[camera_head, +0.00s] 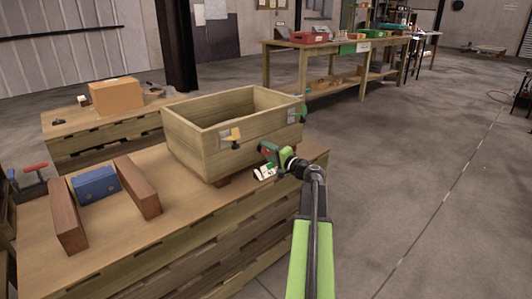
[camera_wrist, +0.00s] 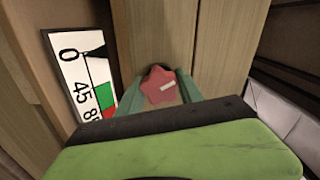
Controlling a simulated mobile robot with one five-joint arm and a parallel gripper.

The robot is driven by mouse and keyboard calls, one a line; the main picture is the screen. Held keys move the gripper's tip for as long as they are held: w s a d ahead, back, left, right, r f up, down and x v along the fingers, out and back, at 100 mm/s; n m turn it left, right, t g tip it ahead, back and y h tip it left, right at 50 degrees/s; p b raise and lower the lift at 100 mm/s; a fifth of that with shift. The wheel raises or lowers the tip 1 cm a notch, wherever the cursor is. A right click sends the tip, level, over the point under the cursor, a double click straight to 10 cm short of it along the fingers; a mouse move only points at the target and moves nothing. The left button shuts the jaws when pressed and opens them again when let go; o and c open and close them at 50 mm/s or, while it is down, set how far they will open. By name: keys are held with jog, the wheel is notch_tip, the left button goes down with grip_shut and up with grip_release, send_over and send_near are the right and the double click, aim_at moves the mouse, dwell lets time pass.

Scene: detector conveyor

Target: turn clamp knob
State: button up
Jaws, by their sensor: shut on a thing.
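The red star-shaped clamp knob (camera_wrist: 160,86) has a pale mark on its face. It sits against the wooden wall in the wrist view, between the green fingers of my gripper (camera_wrist: 158,92). My gripper is shut on the knob. In the head view my gripper (camera_head: 271,154) is at the front right corner of the open wooden crate (camera_head: 190,147), and it mostly hides the knob. A white dial plate (camera_wrist: 79,72) with black numbers and green and red bands is to the left of the knob in the wrist view.
A yellow clamp (camera_head: 232,137) is on the crate's front wall and a green one (camera_head: 298,112) at its right. A blue block (camera_head: 96,183) lies between two brown blocks on the wooden bench (camera_head: 95,265). Open floor lies to the right.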

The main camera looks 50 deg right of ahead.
jog(key=shift+m, duration=1.4)
jog(key=o, duration=1.4)
jog(key=shift+s, duration=0.25)
jog(key=s, duration=1.1)
jog(key=s+a, duration=0.1)
jog(key=s, duration=0.5)
jog(key=shift+a, duration=0.1)
jog(key=shift+w, duration=0.1)
